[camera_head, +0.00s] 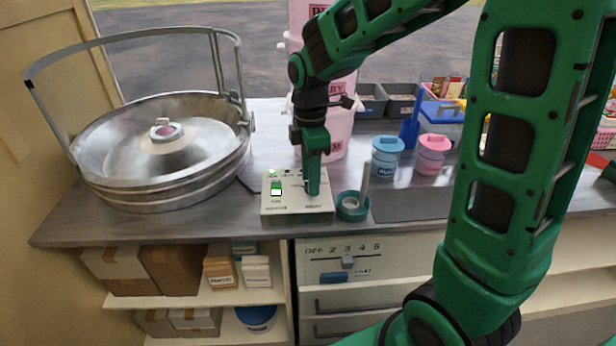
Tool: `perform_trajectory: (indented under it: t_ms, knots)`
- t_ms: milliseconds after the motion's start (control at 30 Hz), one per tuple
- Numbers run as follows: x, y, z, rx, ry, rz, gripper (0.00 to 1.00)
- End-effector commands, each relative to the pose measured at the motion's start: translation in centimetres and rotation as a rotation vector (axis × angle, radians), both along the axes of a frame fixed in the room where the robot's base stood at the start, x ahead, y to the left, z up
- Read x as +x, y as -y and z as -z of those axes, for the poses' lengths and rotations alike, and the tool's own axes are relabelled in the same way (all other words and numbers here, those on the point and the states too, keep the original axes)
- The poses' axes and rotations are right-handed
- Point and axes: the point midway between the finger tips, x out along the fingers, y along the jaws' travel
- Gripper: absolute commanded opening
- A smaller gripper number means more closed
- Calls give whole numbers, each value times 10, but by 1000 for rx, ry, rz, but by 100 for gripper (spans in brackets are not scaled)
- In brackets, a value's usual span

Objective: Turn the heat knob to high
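A pale control box (290,209) stands at the front edge of the metal counter. Its left side carries a lit green rocker switch (276,187) with small lettering below. My green gripper (312,190) points straight down over the right half of the box, its tip at or just above the top panel. The heat knob is not visible; my gripper covers that part of the panel. I cannot tell whether the fingers are open, shut or touching a knob. Small markings show beside the gripper, too small to read.
A large metal bowl (95,185) with a raised hoop stands left of the box. A teal cup (347,212) holding a pale stick is close on the right. Blue (387,160) and pink (432,158) jars stand beyond it. Pink tubs (340,130) are behind my gripper.

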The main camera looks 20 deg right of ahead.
Motion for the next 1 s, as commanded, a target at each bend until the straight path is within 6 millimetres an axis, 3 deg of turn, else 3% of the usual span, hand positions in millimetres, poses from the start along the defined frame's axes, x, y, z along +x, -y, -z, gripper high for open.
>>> perform_trajectory:
  t_ms: [33,100,567,1000]
  knots:
    - [0,0,0,0,0,0,21]
    - [0,0,0,0,0,0,6]
    - [2,0,-1,0,3,83,6]
    - [3,1,-1,1,6,451,6]
